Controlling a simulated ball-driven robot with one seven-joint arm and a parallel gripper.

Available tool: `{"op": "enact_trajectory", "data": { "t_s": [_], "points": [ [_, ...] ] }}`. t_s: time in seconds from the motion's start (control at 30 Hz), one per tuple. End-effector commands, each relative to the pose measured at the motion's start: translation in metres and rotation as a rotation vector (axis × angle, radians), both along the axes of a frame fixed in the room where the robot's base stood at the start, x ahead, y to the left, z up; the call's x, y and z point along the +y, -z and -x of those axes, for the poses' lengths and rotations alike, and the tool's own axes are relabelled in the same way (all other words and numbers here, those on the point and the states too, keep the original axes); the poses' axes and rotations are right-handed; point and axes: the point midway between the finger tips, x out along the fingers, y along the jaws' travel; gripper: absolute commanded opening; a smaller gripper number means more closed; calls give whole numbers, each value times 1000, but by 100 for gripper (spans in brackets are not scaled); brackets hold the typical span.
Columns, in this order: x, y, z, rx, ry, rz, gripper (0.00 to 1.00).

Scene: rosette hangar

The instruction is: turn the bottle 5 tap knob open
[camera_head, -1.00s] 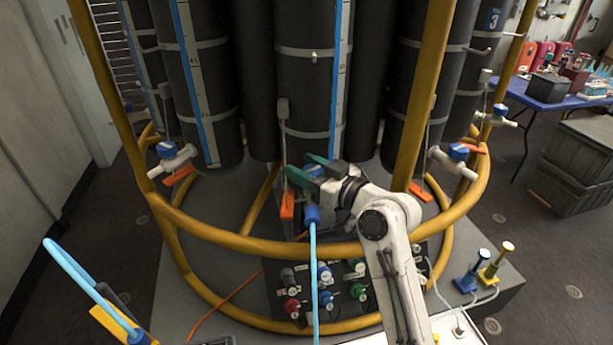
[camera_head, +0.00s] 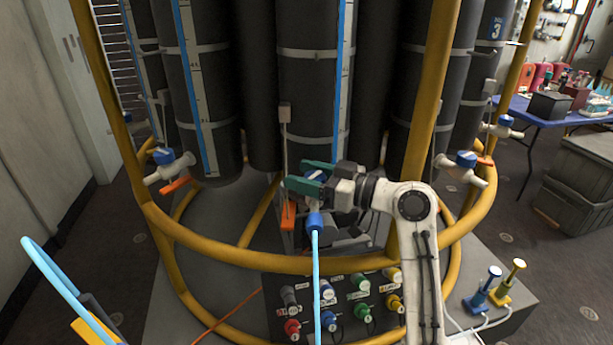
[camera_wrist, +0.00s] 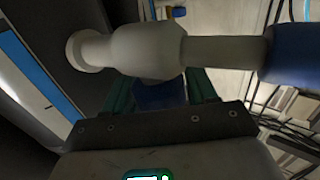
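The blue tap knob (camera_head: 315,175) sits on a white tap at the foot of the middle black bottle (camera_head: 305,95); no number shows on this bottle. My gripper (camera_head: 303,177) has one green finger on each side of the knob and looks closed on it. In the wrist view the knob (camera_wrist: 160,95) is between the green fingers, with no clear gap on either side. The white tap body (camera_wrist: 135,50) crosses above it. A blue hose connector (camera_head: 315,222) with a light blue hose hangs from the tap; the connector (camera_wrist: 295,55) also shows at the wrist view's right.
A yellow rail ring (camera_head: 260,262) and a yellow post (camera_head: 428,105) stand close to my arm. An orange tag (camera_head: 288,215) hangs left of the tap. A panel of coloured connectors (camera_head: 340,300) is below. Other bottles have taps at left (camera_head: 168,166) and right (camera_head: 462,168).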

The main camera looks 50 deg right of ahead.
Motion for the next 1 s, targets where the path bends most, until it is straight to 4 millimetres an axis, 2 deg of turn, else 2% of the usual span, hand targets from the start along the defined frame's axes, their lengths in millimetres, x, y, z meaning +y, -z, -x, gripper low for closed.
{"op": "enact_trajectory", "data": {
  "t_s": [0.17,0.27,0.7,0.83,1.0],
  "points": [
    [-1,0,2,-1,1,0,57],
    [-5,1,10,-1,5,-1,57],
    [-27,1,85,-1,4,1,57],
    [-30,0,98,-1,3,0,57],
    [-31,0,104,1,0,0,57]
  ]
}}
